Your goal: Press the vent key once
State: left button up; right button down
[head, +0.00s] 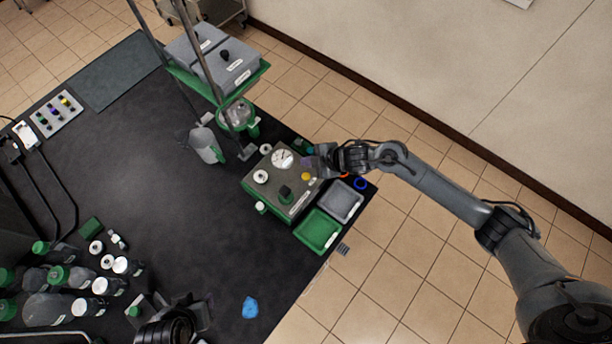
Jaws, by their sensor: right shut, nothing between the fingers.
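A grey-topped control box with green sides (262,188) stands near the right edge of the black bench. I cannot read the lettering, so I cannot tell which one is the vent key. My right gripper (317,162) is shut and empty over the box's far right corner, close to the yellow button; contact cannot be made out. My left gripper (150,308) is low at the bottom edge, partly hidden, its fingers unclear.
A grey tray (341,203) and a green tray (318,231) lie right of the box. A metal stand with a green shelf (262,70) rises behind, beside a jug (206,145). Bottles crowd the lower left. The bench middle is clear.

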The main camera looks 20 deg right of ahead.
jog(key=b, duration=0.5)
send_over(308, 178)
notch_tip(308, 178, down, 6)
jog(key=shift+d+r, duration=0.1)
jog(key=shift+r, duration=0.1)
jog(key=shift+f+b, duration=0.5)
jog(key=shift+f, duration=0.55)
jog(key=shift+f, duration=0.15)
dwell(0.7)
jog(key=shift+f, duration=0.25)
